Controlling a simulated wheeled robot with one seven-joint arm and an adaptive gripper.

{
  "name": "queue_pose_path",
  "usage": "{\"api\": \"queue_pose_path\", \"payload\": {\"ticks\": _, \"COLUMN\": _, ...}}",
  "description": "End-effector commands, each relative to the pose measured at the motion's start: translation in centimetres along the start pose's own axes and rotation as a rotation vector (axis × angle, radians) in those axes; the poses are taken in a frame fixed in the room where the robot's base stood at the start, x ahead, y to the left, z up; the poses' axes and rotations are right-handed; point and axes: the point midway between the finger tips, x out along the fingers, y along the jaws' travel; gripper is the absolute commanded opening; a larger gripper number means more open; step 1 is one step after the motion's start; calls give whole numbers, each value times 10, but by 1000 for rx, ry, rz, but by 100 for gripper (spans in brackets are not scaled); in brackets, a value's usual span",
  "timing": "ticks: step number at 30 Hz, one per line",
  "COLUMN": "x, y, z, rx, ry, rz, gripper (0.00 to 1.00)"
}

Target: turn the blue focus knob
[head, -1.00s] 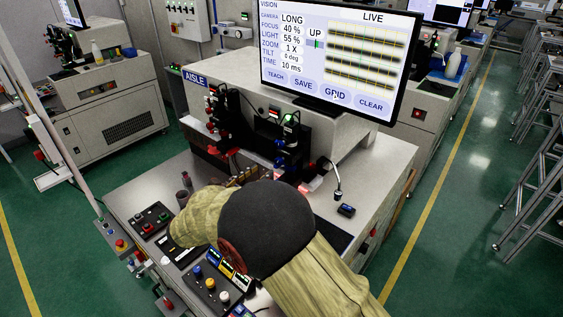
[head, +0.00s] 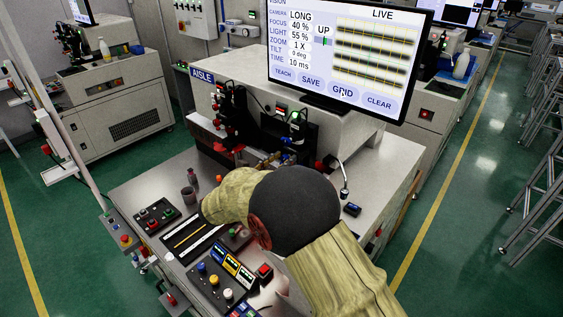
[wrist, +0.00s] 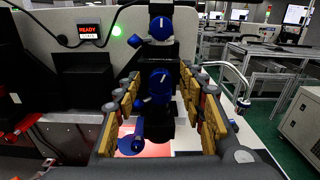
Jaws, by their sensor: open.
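Two blue knobs with white pointer marks sit one above the other on a dark upright unit in the wrist view. The upper knob (wrist: 160,28) is above the fingertips. The lower knob (wrist: 158,79) shows between the two fingers of my gripper (wrist: 161,75), with gaps on both sides. The fingers, with yellow pads, are spread and hold nothing. I cannot read a label telling which is the focus knob. In the head view my arm hides most of the gripper and the lower knobs. The monitor (head: 345,55) reads FOCUS 40 %.
A button panel (head: 222,280) lies left of my arm. A bent lamp (head: 345,180) is at right. In the wrist view a blue cylinder (wrist: 138,128) sits low between the fingers, near a lit red area.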

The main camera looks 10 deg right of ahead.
Motion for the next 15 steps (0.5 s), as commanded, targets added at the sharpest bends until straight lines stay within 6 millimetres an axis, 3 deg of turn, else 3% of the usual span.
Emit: {"api": "queue_pose_path", "payload": {"ticks": 15, "x": 0, "y": 0, "z": 0, "rx": 1, "ry": 0, "rz": 0, "gripper": 14}}
